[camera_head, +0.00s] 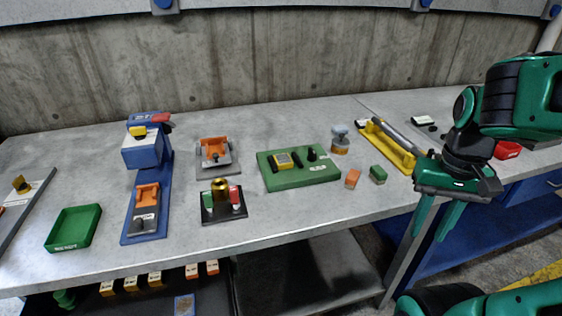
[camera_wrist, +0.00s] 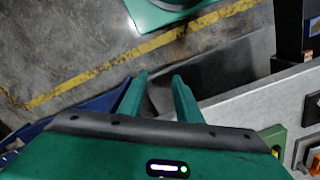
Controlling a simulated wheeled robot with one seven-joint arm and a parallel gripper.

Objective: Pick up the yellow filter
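No part is clearly labelled as the yellow filter. My gripper (camera_head: 428,234) is at the right, in front of the table edge, pointing down, well apart from both. In the wrist view my gripper (camera_wrist: 159,80) has its fingers spread with nothing between them; floor shows beyond.
A green case (camera_head: 300,178), an orange block (camera_head: 352,178), a green block (camera_head: 378,174) and a yellow-framed tool (camera_head: 396,148) lie between my gripper and the gold cylinder. A green tray (camera_head: 74,228) and a blue fixture (camera_head: 145,205) stand left. A concrete wall (camera_head: 270,60) backs the table.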

